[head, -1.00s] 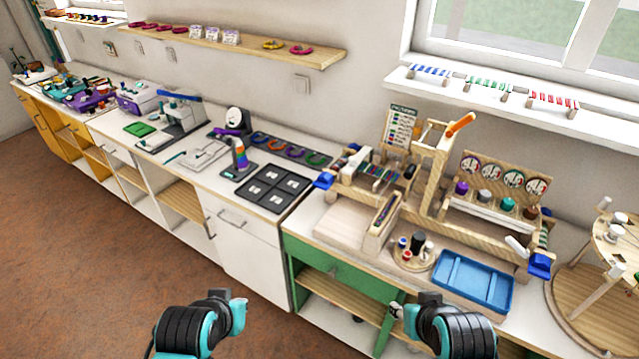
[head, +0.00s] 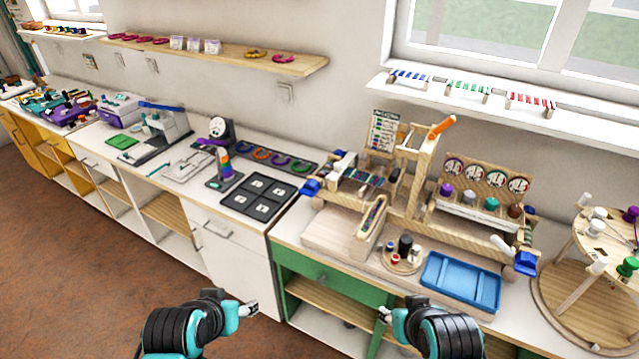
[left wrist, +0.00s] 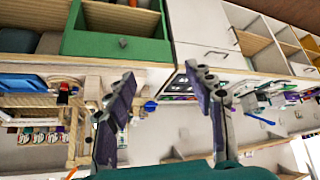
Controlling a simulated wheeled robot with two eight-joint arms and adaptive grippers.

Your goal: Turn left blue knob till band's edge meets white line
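The left blue knob (head: 310,187) sits at the left end of the wooden bead loom (head: 419,190) on the counter. A band of coloured threads (head: 372,177) lies on the loom beside it; its edge and a white line are too small to make out. My left gripper (head: 250,309) is in front of the counter, below and well short of the knob. The left wrist view shows its two fingers (left wrist: 165,115) apart and empty, with a blue piece, likely the knob (left wrist: 150,106), beyond them. My right gripper (head: 384,315) is low before the green drawer; its fingers are unclear.
Another blue knob (head: 526,263) is at the loom's right end. A blue tray (head: 462,283) and a round wooden stand (head: 401,262) with small pots are in front. A black tray (head: 258,198) lies left of the loom. A round tiered rack (head: 560,290) stands at right.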

